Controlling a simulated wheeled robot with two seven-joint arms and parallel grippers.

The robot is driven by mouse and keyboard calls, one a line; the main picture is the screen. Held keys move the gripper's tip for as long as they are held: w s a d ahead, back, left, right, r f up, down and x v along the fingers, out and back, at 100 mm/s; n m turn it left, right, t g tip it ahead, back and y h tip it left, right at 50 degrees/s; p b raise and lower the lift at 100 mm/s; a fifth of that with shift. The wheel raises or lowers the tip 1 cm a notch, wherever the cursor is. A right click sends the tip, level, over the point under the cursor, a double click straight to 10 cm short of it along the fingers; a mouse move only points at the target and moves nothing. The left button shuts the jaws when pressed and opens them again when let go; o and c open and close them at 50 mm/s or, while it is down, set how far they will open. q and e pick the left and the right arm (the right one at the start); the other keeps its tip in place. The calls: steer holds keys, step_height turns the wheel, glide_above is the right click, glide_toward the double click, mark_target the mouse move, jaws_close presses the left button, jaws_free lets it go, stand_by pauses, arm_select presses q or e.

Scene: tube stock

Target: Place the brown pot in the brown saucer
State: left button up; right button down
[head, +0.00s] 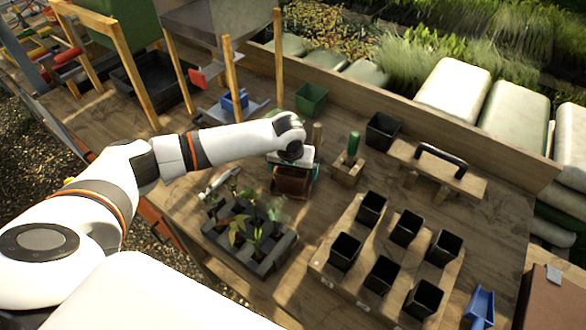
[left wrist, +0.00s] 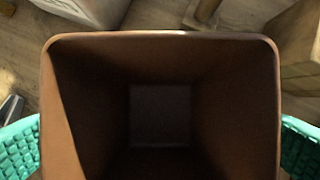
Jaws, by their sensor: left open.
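The brown pot (head: 291,182) is a square, empty, upright pot on the wooden bench, below my left gripper (head: 293,164). In the left wrist view I look straight down into the pot (left wrist: 160,60). The left gripper is open. I cannot make out the brown saucer in either view. My right gripper is not in view.
A seedling tray (head: 272,262) stands in front of the pot. A wooden block with a green-handled tool (head: 353,146) is close to its right. Several black pots (head: 345,251) stand in a wooden rack. A green pot (head: 310,98) and a black pot (head: 381,131) stand behind.

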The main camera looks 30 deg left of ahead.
arm_select(q)
steer(key=b+v, duration=0.1)
steer(key=v, duration=1.1)
